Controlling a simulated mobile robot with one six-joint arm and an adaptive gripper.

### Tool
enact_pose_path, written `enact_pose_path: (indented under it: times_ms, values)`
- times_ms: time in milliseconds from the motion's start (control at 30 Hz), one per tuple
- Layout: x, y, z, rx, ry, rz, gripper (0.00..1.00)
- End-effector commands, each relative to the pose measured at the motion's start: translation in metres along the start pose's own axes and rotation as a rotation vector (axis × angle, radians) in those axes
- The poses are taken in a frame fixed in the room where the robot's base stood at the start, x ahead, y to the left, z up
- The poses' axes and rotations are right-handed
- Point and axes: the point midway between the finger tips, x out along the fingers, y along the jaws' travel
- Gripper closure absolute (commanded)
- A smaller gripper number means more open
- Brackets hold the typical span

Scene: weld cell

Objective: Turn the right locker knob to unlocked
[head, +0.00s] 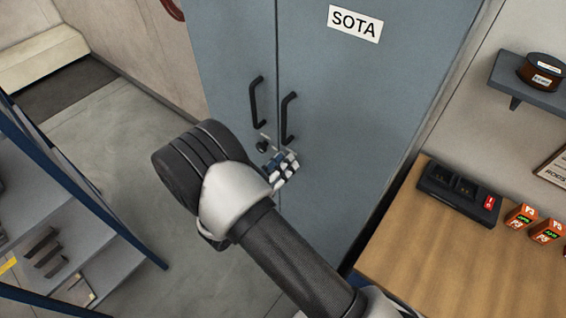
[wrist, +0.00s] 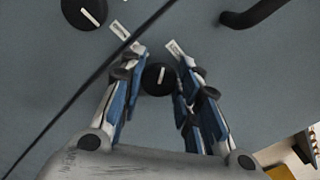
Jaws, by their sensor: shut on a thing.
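The right locker knob (wrist: 158,80) is a round black knob with a white line that stands nearly upright in the wrist view. My gripper (wrist: 157,63) is shut on it, one blue-and-white finger on each side. In the head view my gripper (head: 288,162) is at the right door (head: 345,120) below its handle, and its fingers hide this knob. The left knob (wrist: 84,12) is at the wrist view's top left, its white line slanted. It also shows in the head view (head: 262,146), left of my fingers.
Black handles stand out on the left door (head: 256,102) and the right door (head: 289,118), just above my gripper. A wooden bench (head: 470,255) with a black charger (head: 459,190) is to the right. Blue-framed shelving (head: 75,190) is at left, with open floor between.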

Motion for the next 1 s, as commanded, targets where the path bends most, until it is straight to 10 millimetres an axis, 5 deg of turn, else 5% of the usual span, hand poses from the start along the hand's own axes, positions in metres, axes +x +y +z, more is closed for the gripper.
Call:
enact_pose_path:
  times_ms: [1000]
  values:
    - [0.0000, 0.0028, -0.0011, -0.866, 0.000, 0.000, 0.94]
